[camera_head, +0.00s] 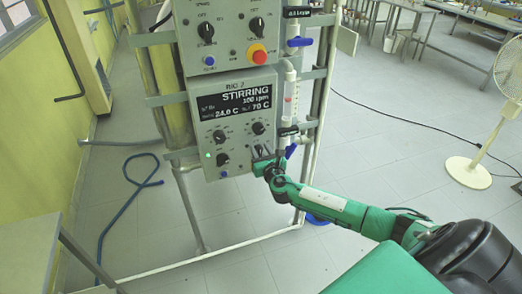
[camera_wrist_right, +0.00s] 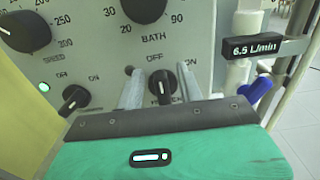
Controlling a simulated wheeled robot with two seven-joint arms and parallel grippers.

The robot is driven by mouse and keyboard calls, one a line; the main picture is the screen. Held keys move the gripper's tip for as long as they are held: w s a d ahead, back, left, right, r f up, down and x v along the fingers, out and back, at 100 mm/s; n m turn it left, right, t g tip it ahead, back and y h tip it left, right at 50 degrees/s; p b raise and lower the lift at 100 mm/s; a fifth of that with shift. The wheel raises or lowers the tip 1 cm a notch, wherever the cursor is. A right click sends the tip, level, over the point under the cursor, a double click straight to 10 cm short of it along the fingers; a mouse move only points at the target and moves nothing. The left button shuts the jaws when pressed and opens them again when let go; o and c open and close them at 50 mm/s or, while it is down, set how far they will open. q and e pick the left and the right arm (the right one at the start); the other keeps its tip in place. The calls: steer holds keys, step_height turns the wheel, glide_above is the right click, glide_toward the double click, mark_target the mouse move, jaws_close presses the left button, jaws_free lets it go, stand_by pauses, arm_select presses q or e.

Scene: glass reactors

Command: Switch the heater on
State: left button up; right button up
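The grey control panel (camera_head: 238,118) has a black display reading STIRRING 100 rpm, 24,0 C and 70 C. A black switch knob (camera_wrist_right: 162,86) sits under the BATH dial, with OFF printed above it; its lower label is partly hidden. My right gripper (camera_wrist_right: 160,92) is open, with one finger on each side of this knob and gaps on both sides. In the head view my right gripper (camera_head: 264,163) is at the panel's lower right corner and covers much of that knob. My left gripper is not in view.
Another switch knob (camera_wrist_right: 74,98) marked OFF and ON lies left of the fingers, near a lit green lamp (camera_wrist_right: 44,87). A blue valve handle (camera_wrist_right: 257,90) and a 6.5 L/min label (camera_wrist_right: 268,47) are close on the right. A white fan (camera_head: 488,115) stands far right.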

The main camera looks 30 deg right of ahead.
jaws_close()
